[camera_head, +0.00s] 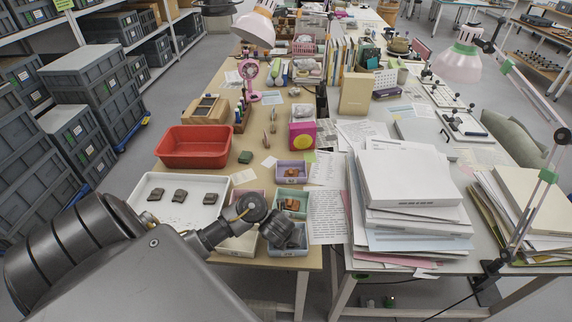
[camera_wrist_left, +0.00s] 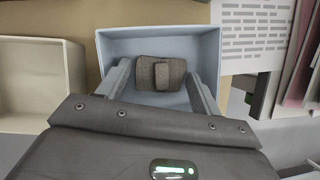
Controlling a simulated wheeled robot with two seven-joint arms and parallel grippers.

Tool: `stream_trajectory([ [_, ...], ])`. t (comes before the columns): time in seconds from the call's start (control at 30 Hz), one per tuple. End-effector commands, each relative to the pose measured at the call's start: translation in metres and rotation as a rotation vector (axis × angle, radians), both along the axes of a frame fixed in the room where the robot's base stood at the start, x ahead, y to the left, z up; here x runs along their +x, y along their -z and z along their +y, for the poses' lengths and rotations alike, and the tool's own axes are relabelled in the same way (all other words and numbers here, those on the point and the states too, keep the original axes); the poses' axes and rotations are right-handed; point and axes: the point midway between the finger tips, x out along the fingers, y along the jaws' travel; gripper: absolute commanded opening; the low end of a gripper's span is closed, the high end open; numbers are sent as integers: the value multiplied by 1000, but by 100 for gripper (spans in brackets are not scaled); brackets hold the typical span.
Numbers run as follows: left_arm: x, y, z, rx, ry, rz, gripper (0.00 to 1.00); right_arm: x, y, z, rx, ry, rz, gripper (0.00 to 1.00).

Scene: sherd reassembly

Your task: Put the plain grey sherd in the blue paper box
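The blue paper box (camera_head: 288,252) stands at the near edge of the table, and its walls (camera_wrist_left: 115,43) fill the middle of the left wrist view. A plain dark grey sherd (camera_wrist_left: 160,73) with a raised block on it lies inside the box. My left gripper (camera_head: 283,236) is over the box, pointing down into it. In the left wrist view its two fingers (camera_wrist_left: 160,80) are spread wide on either side of the sherd, with a small gap at the left finger. The gripper covers the sherd in the head view. My right gripper is not in view.
A white tray (camera_head: 180,220) with three dark sherds stands left. A cream box (camera_head: 240,247) is beside the blue one. Green (camera_head: 305,204), pink and purple (camera_head: 282,166) boxes stand behind. A printed sheet (camera_head: 327,215) lies right, and a red bin (camera_head: 195,150) stands farther back.

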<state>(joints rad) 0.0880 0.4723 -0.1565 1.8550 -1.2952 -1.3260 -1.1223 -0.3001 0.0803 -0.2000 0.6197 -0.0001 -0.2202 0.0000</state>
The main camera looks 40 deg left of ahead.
Motion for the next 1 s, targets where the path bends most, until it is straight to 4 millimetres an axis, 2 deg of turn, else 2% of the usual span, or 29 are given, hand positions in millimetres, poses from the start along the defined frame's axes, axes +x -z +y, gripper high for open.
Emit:
stream_trajectory([
  [0.17, 0, -2, 0, -1, 0, 0, 65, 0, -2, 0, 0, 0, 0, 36],
  [0.27, -2, -10, -1, 0, 1, 0, 65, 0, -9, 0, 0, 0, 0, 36],
  [0.7, -30, -83, -13, 0, 2, 0, 65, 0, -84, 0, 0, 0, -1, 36],
  [1.0, -43, -109, -19, 0, 1, 0, 65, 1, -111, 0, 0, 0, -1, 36],
])
